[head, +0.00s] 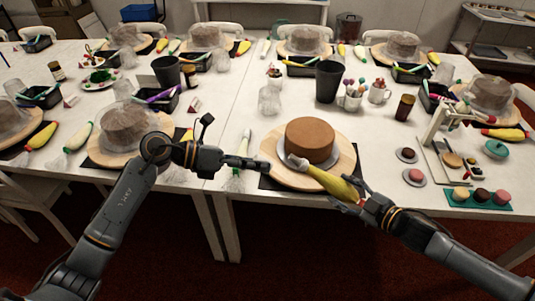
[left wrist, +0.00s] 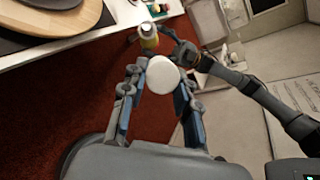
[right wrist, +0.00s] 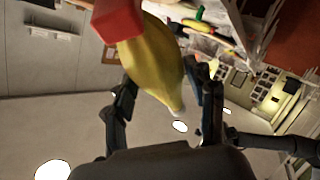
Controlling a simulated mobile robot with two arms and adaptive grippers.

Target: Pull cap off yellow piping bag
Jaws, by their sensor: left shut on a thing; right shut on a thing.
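The yellow piping bag (head: 335,184) is held by my right gripper (head: 364,207), its pale end pointing up-left past the front of the brown cake. In the right wrist view, my right gripper (right wrist: 165,100) is closed around the yellow bag (right wrist: 155,62), and a red part shows at its far end. My left gripper (head: 262,164) is at the left edge of the cake board. In the left wrist view, my left gripper (left wrist: 160,78) is shut on a round white cap (left wrist: 163,75). The yellow bag (left wrist: 148,38) appears beyond it, apparently apart from the cap.
The brown cake (head: 312,139) sits on a round wooden board (head: 345,158) at the table's front edge. A black cup (head: 328,82) and a pen holder stand behind it. Pink and dark pastries are to the right. A white-green bag (head: 245,145) lies behind my left gripper.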

